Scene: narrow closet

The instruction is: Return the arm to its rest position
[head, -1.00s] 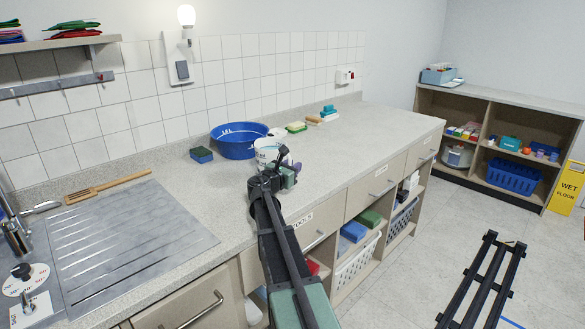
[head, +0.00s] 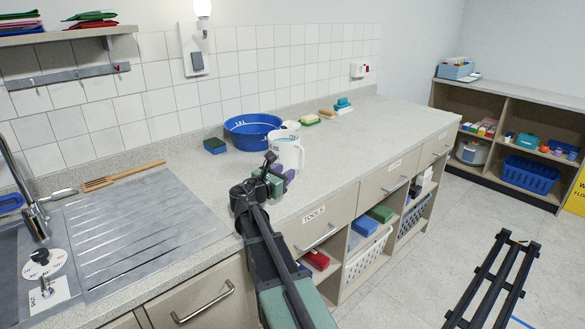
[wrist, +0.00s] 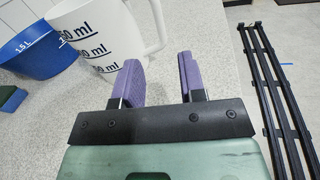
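My gripper (head: 280,176) is over the counter's front edge, in front of a white measuring jug (head: 287,155). In the wrist view its two purple fingers (wrist: 163,82) are apart, with nothing between them. The jug stands upright on the counter, its handle to the right. In the wrist view the jug (wrist: 98,30) is just beyond the left finger; whether they touch cannot be told. My arm reaches up from the bottom of the head view, with the elbow above the counter edge.
A blue basin (head: 250,142) stands behind the jug, with a blue-green sponge (head: 215,146) to its left. Drawers and open shelves line the counter front. A black rack (head: 492,280) is on the floor at right.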

